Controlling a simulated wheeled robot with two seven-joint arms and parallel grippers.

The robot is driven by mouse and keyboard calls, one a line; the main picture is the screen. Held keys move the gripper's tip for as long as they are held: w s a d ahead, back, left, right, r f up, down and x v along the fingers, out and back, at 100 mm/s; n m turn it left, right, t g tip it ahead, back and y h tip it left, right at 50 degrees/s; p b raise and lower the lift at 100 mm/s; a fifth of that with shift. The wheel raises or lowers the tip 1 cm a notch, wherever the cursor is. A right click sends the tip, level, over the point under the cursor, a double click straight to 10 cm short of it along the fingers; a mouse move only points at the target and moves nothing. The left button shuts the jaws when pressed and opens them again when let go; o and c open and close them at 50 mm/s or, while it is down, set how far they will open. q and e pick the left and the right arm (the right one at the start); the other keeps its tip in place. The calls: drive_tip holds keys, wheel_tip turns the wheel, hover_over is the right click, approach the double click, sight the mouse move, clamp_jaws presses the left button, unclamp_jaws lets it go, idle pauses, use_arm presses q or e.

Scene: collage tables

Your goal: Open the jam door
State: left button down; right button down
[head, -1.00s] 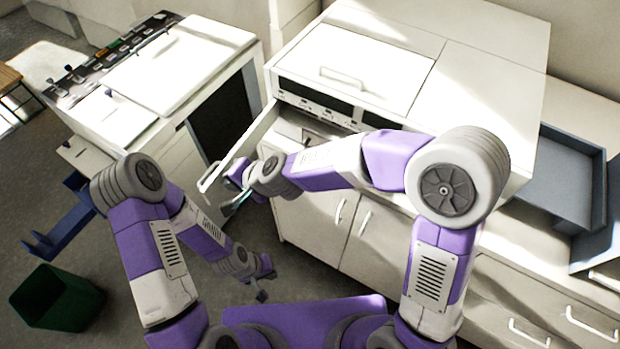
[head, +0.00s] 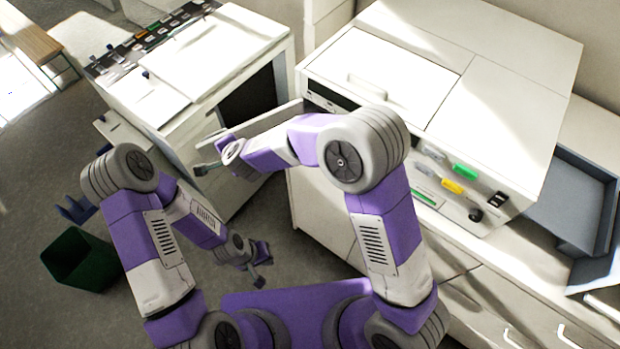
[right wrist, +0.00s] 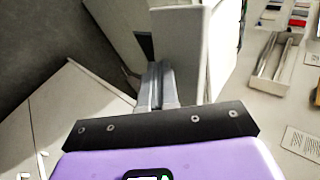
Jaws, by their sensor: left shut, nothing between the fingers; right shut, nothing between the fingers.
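The jam door (head: 268,121) is a pale panel standing swung out from the left front of the white machine (head: 500,80) in the head view. My right gripper (head: 204,169) is shut and empty near the door's outer end; my right arm hides part of the door and the machine's front. In the right wrist view my right gripper's fingers (right wrist: 155,80) are together, close beside a pale upright panel (right wrist: 182,48), probably the door. I cannot tell whether they touch it. My left gripper (head: 260,277) is shut and empty, low over the floor.
A second machine (head: 205,60) stands close on the left, beyond the door. A green bin (head: 78,262) and a blue stand (head: 76,208) are on the floor at left. A grey-blue tray (head: 570,200) lies right of the white machine. Drawers run along the lower right.

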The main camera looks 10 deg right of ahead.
use_arm(q)
drive_tip(key=shift+f, duration=0.1)
use_arm(e)
drive_tip(key=shift+s, duration=0.1)
idle(0.3)
